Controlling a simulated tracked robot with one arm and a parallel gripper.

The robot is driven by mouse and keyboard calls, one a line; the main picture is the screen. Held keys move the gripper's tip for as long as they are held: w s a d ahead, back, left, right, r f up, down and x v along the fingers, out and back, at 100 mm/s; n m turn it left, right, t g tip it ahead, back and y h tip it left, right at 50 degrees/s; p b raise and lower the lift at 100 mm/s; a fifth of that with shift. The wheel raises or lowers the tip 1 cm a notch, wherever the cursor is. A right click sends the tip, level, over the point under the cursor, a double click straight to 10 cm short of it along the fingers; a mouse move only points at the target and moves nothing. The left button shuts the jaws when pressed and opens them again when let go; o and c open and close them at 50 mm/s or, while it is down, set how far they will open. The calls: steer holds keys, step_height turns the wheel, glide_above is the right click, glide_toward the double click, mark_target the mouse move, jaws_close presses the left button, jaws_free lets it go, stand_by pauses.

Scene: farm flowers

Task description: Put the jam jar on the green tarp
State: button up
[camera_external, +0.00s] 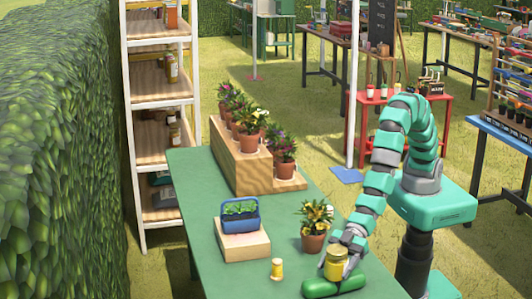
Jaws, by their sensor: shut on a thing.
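The jam jar (336,266), a small yellow-gold jar, is upright near the front of the green table (204,211). My gripper (343,247) reaches down from the right and is shut on the jar; its fingers are partly hidden. A bright green, rounded, rolled-looking bundle (322,289), which appears to be the green tarp, lies on the table just below the jar in the picture. I cannot tell whether the jar touches the bundle or is held just above or behind it.
A potted yellow flower (314,230) stands close behind the jar. A small yellow spool-like item (277,269) is to the left. A blue basket (239,214) sits on a wooden block (242,246). Potted plants stand on a stepped wooden stand (235,162) farther back.

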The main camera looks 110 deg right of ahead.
steer(key=o, duration=1.5)
steer(key=shift+f, duration=0.15)
steer(key=shift+c, duration=0.2)
steer(key=shift+s+d, duration=0.1)
steer(key=p+v, duration=0.1)
steer(key=v, duration=1.1)
steer(key=w+d+r+m+t+h, duration=0.1)
steer(key=w+d+r, duration=0.2)
steer(key=d+r, duration=0.5)
steer(key=w+d+r+m+t+h, duration=0.1)
steer(key=w+d+r+m, duration=0.3)
steer(key=r, duration=0.8)
steer(key=w+d+r+n+t+h, duration=0.1)
steer(key=w+d+r, duration=0.2)
steer(key=d+r, duration=0.6)
steer(key=s+d+r+m+t+h, duration=0.1)
steer(key=s+d+r, duration=0.3)
steer(key=d+r, duration=0.2)
steer(key=s+d+r+m+h, duration=0.1)
steer(key=s+d+r, duration=0.4)
steer(key=r, duration=0.6)
steer(key=s+d+r+m+t+h, duration=0.1)
steer(key=s+d+r+h, duration=0.1)
steer(key=s+d+r, duration=0.3)
step_height(320, 180, up, 4)
steer(key=shift+d+f+t, duration=0.2)
steer(key=shift+d+t, duration=0.1)
steer(key=shift+d, duration=0.8)
